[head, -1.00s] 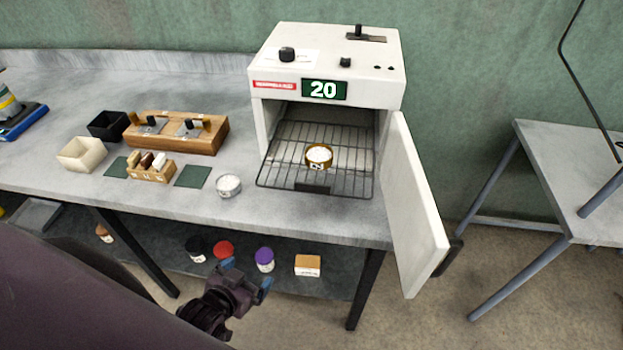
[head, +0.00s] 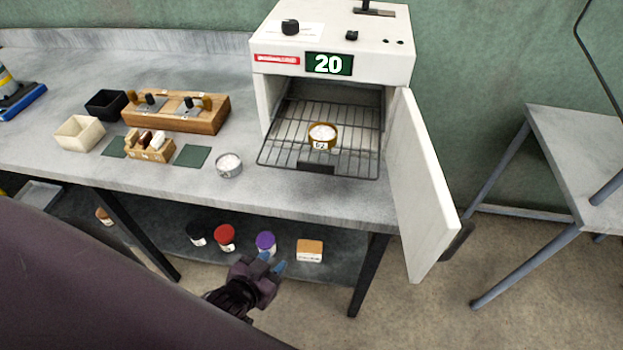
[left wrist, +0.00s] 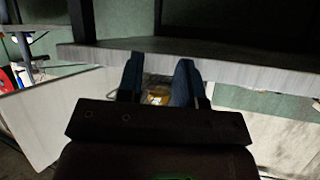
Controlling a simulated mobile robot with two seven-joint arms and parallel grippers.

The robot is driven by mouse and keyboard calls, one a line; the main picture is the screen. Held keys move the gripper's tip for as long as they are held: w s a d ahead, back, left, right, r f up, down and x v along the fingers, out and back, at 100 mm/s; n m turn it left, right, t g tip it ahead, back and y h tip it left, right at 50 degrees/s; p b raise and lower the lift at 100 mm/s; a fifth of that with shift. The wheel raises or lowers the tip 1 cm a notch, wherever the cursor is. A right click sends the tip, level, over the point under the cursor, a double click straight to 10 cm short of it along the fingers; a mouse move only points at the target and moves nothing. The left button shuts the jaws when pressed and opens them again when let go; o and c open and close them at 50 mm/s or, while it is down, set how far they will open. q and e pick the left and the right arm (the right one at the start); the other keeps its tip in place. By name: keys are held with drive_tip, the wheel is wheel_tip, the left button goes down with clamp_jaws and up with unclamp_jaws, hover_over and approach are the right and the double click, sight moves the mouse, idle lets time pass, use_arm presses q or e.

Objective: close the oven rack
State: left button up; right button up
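The wire oven rack (head: 285,150) is pulled partly out of the white oven (head: 385,45) and sticks out past its front opening. It has a dark plate (head: 315,167) at its front edge. A small yellow-brown dish (head: 322,138) of white grain stands on the rack. The oven door (head: 425,190) hangs open to the right. My left gripper (head: 272,262) is open and empty, low in front of the bench, below and left of the rack. In the left wrist view the blue fingers (left wrist: 158,82) stand apart. My right gripper is not in view.
The grey bench (head: 230,195) holds a glass dish (head: 229,165), a wooden balance block (head: 175,112) and small boxes at left. Its lower shelf holds several jars and an orange-topped box (head: 309,250). The open door juts beyond the bench; a side table (head: 590,150) stands right.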

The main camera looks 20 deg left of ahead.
sight(314, 167)
use_arm(q)
drive_tip(key=d+m, duration=0.1)
drive_tip(key=d+r+m+b, duration=0.1)
drive_tip(key=d, duration=0.1)
drive_tip(key=w+d+r+m+b, duration=0.1)
drive_tip(key=d, duration=0.1)
drive_tip(key=shift+m+t, duration=0.3)
drive_tip(key=shift+t, duration=0.1)
clamp_jaws()
wheel_tip(314, 167, up, 14)
drive_tip(key=d+m+t+y+b, duration=0.1)
drive_tip(key=m+t+y, duration=0.35)
drive_tip(key=m, duration=0.55)
drive_tip(key=shift+y, duration=0.25)
drive_tip(key=p+x, duration=0.1)
drive_tip(key=x, duration=1)
drive_tip(key=shift+w+d+f+p, duration=0.1)
drive_tip(key=shift+w+f+p, duration=0.05)
drive_tip(key=shift+w+p, duration=0.25)
drive_tip(key=shift+w+a, duration=0.2)
drive_tip(key=shift+w, duration=0.45)
drive_tip(key=shift+w+f+n, duration=0.1)
drive_tip(key=shift+w+n, duration=0.2)
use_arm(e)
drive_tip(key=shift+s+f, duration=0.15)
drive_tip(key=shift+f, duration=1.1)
